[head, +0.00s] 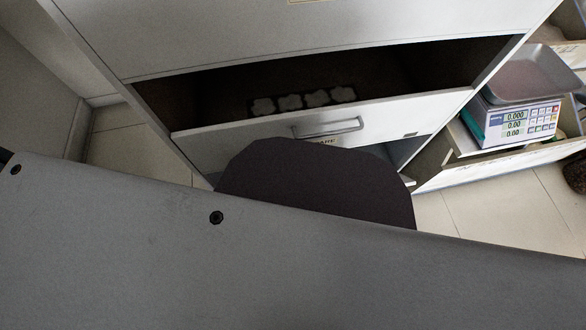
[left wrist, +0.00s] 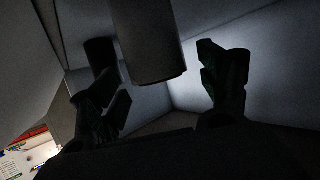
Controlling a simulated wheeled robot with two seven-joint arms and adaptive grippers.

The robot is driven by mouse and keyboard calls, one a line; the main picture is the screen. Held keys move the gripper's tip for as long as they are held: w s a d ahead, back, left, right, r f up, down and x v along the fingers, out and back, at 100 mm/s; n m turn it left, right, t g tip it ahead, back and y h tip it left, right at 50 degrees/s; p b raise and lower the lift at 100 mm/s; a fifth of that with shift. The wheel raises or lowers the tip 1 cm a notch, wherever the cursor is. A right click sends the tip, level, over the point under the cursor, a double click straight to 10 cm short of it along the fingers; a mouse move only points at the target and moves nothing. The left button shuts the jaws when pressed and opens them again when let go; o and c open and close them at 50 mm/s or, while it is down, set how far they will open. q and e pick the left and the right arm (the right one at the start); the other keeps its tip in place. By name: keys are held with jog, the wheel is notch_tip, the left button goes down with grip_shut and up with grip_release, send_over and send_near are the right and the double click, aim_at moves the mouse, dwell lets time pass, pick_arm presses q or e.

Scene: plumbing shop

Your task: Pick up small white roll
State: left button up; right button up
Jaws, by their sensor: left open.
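In the left wrist view my left gripper (left wrist: 157,74) is open, its two dark fingers spread apart. Neither gripper shows in the head view.
In the head view a pulled-out drawer (head: 385,118) of a white cabinet (head: 300,40) holds several small whitish pieces (head: 290,102). A scale (head: 520,110) stands at the right. In the left wrist view a darker round object (left wrist: 99,52) and pale walls (left wrist: 270,60) are close by.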

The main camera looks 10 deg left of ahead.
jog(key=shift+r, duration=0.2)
pick_arm(q)
jog(key=c, duration=1.5)
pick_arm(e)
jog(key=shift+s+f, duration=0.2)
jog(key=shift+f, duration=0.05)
pick_arm(q)
jog(key=shift+r, duration=0.25)
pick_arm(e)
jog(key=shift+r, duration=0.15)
